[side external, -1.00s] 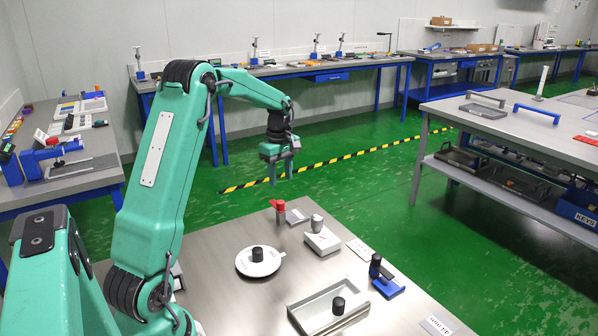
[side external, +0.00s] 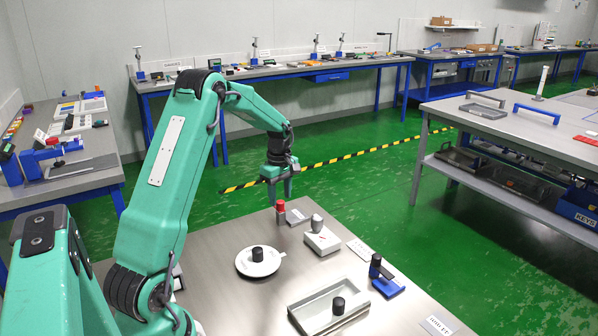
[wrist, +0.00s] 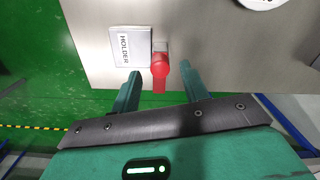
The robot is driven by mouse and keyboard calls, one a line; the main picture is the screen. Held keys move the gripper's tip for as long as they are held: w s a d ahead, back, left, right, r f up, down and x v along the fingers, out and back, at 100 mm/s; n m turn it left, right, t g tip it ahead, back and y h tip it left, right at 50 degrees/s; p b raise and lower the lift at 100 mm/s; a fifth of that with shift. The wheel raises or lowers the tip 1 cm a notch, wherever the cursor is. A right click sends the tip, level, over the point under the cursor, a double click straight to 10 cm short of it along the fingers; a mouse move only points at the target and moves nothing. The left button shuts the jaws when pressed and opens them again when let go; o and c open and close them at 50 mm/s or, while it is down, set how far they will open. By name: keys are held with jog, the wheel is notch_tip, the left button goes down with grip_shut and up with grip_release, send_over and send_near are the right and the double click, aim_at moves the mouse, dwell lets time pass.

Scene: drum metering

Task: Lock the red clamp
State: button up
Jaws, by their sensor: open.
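The red clamp (side external: 281,207) stands near the far edge of the metal table in the side view, a red top on a dark grey post. In the wrist view its red handle (wrist: 160,73) points toward my gripper (wrist: 160,80), lying between the two fingers and apart from both. In the side view my gripper (side external: 280,197) is open, pointing down, right at the clamp. A finger seems to hide the handle's end there.
A plate labelled HOLDER (wrist: 130,49) lies beside the clamp. A white-grey device (side external: 322,241), a white dish with black knob (side external: 258,271), a grey tray (side external: 301,316) and a blue fixture (side external: 388,287) stand nearer.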

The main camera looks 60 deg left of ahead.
jog(key=shift+f, duration=0.8)
grip_shut()
